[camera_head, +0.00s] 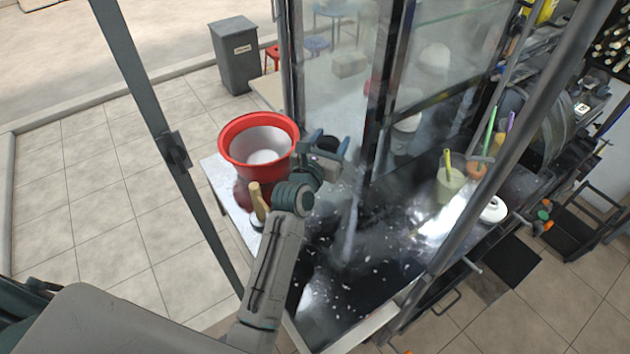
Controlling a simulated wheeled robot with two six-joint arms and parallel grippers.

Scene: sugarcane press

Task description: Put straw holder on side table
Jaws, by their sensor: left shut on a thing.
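My left gripper (332,148) reaches in from below and is shut on a dark, round-topped thing (327,144). It may be the straw holder, but the fingers hide much of it and I see no straws in it. The white side table (216,172) is at the left of the cart. The gripper is just right of the red tub on that table, near the glass case. Whether the held thing touches a surface is unclear. My right gripper is not in view.
A red tub (236,140) and a wooden-handled tool (257,203) take up the side table. A pale cup (450,187) with a yellow stick stands on the dark counter, near a white-lidded container (493,209). Metal posts and glass panes (335,60) stand close by.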

